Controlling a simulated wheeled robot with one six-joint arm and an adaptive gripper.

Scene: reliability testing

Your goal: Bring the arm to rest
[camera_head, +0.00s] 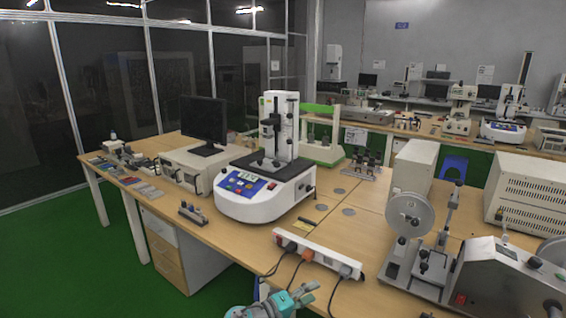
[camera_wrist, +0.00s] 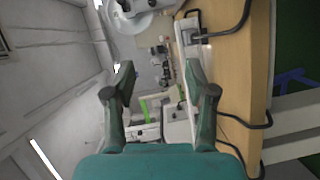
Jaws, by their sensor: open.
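My gripper (camera_wrist: 160,95) is open and empty in the wrist view, its two dark green fingers spread apart, with the picture turned sideways. Between and beyond the fingers I see equipment and part of the wooden table (camera_wrist: 232,70). In the head view, my teal arm (camera_head: 275,305) shows at the bottom edge, in front of the table's near edge. Its lower part is cut off by the frame. Nothing is held between the fingers.
A white power strip (camera_head: 318,256) with plugs and hanging black cables lies along the near table edge, close to my arm. A white test machine (camera_head: 262,195) stands on the table, and a machine with a disc (camera_head: 410,214) stands at right. Green floor (camera_head: 75,270) is open at left.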

